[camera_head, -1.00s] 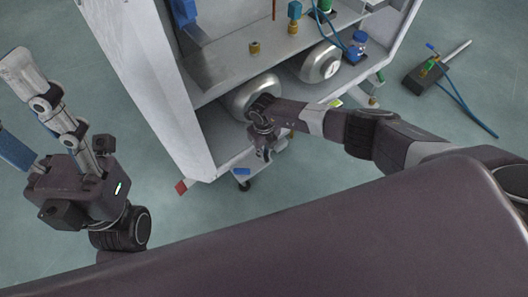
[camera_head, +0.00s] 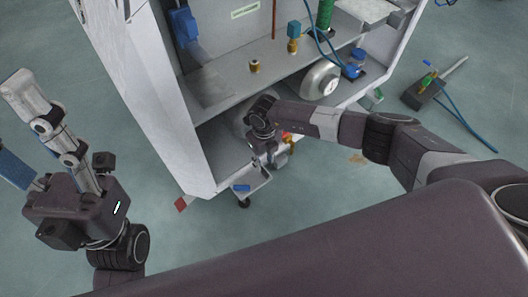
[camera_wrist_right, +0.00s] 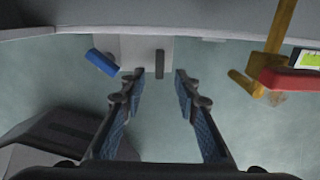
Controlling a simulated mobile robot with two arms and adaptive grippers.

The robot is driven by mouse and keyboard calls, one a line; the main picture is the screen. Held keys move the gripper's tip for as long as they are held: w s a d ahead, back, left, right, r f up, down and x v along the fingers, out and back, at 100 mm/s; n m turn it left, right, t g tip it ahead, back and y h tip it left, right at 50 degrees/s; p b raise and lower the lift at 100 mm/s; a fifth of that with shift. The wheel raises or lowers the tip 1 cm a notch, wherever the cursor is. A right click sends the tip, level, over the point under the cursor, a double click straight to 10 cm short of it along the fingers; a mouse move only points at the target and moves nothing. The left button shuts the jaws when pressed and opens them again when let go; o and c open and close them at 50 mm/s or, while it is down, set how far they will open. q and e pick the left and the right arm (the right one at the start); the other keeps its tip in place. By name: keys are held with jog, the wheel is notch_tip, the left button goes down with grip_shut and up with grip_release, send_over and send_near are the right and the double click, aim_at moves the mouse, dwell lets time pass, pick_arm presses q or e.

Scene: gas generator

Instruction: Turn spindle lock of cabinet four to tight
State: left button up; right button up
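The grey cabinet (camera_head: 165,105) stands open in the head view, with a grey cylinder (camera_head: 322,80) on its lower level. A blue lever (camera_head: 242,188) sits on a bracket above a caster at its lower front corner; a blue lever also shows in the right wrist view (camera_wrist_right: 101,62). I cannot tell which part is the spindle lock. My right gripper (camera_head: 268,158) is beside the cabinet's lower edge. In the wrist view its fingers (camera_wrist_right: 156,76) are apart with nothing between them. My left gripper (camera_head: 30,130) has spread fingers, clear of the cabinet; one finger is partly out of view.
A brass valve (camera_wrist_right: 276,50) with a red handle (camera_wrist_right: 290,81) is right of the fingers in the wrist view. A dark floor device (camera_head: 422,92) with a blue hose lies right.

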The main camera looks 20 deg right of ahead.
aim_at(264, 171)
notch_tip(264, 171, up, 6)
jog(key=shift+s+f, duration=0.1)
dwell(0.7)
